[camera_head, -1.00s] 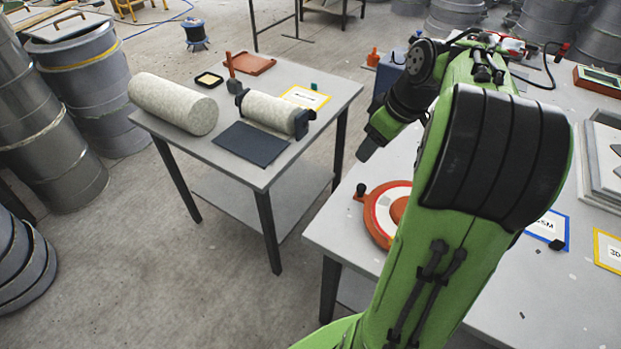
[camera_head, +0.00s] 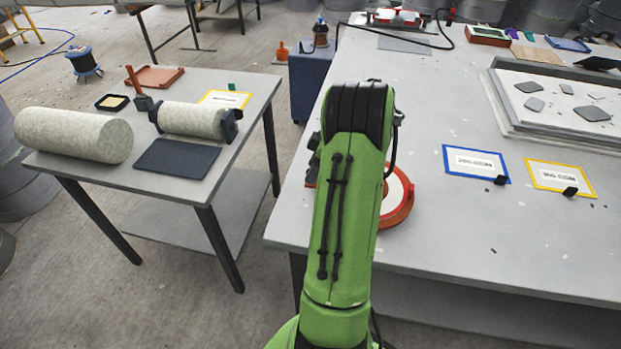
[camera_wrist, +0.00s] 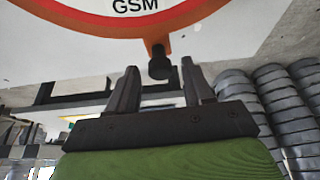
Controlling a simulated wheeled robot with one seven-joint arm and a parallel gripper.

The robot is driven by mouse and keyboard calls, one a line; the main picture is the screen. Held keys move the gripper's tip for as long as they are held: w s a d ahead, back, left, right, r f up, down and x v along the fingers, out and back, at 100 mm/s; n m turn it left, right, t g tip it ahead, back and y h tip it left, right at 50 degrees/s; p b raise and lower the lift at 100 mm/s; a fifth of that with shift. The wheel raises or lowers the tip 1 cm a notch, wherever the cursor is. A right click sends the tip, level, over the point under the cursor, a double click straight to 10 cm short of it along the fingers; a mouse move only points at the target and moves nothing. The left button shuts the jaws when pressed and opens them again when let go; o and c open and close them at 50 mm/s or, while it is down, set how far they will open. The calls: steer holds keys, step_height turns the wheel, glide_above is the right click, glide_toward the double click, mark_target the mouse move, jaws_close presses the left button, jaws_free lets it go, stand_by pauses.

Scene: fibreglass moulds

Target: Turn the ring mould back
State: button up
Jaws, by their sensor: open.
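The ring mould is an orange-red ring (camera_head: 402,212) with a white face, lying on the near left part of the big grey table. My green arm hides most of it in the head view. In the wrist view its red rim (camera_wrist: 75,18) and the letters GSM show at the top. A black knob (camera_wrist: 159,66) sticks out from the rim on a short red tab. My gripper (camera_wrist: 160,84) is open, its two fingers apart. The knob appears between and just past the fingertips, with no contact visible; depth is hard to judge. My gripper is hidden behind the arm in the head view.
Blue-framed (camera_head: 451,172) and yellow-framed (camera_head: 533,188) cards lie right of the ring. A large white mould (camera_head: 560,118) stands behind them. A smaller table (camera_head: 250,100) at left bears fabric rolls and a dark mat (camera_head: 178,160). Bare floor lies between the tables.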

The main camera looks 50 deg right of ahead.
steer(key=shift+x, duration=1.2)
jaws_close()
